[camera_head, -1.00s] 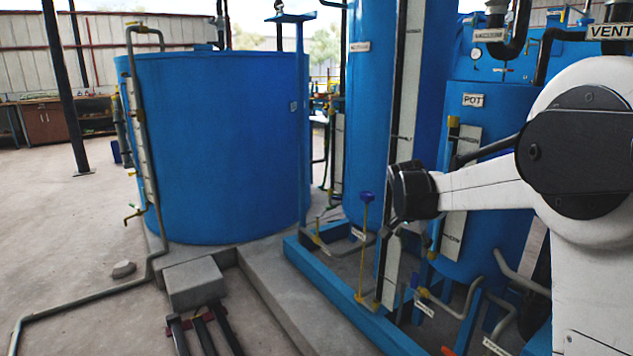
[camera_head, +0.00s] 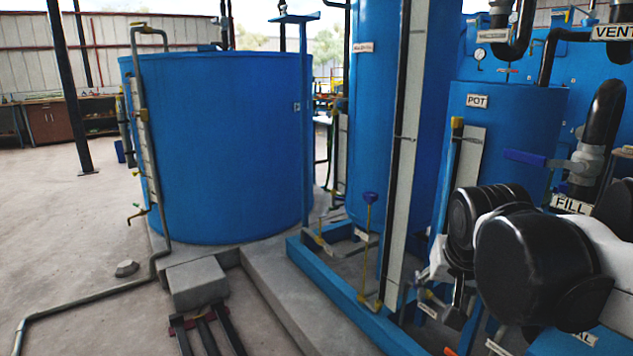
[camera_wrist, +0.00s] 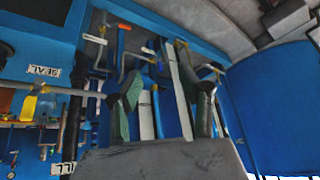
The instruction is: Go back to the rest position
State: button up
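My gripper (camera_wrist: 170,84) is in the wrist view with its two fingers apart. Nothing is held between them; the blue frame and pipes show through the gap. In the head view my gripper (camera_head: 446,290) is at the lower right, partly behind my dark wrist joints, in front of the pot's lower pipes. The blue pot (camera_head: 495,130) with its POT label stands behind my arm. The FILL label (camera_head: 571,205) shows just above my arm. My arm hides part of the lower piping.
A large blue tank (camera_head: 225,145) stands at the left. A tall blue column (camera_head: 372,130) stands left of the pot. A blue-handled valve (camera_head: 527,158) is close above my arm. A concrete block (camera_head: 196,285) and a floor pipe (camera_head: 90,300) lie before the tank. The left floor is open.

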jog(key=s+a+f+n+t+y, duration=0.1)
jog(key=s+f, duration=0.2)
jog(key=s, duration=0.3)
jog(key=s+a+f+n, duration=0.1)
jog(key=s+f+n, duration=0.1)
jog(key=s, duration=0.4)
notch_tip(320, 180, up, 17)
jog(key=p, duration=1.7)
jog(key=shift+f, duration=0.15)
notch_tip(320, 180, down, 18)
jog(key=b, duration=1.8)
jog(key=shift+f+b, duration=0.2)
jog(key=shift+b, duration=0.2)
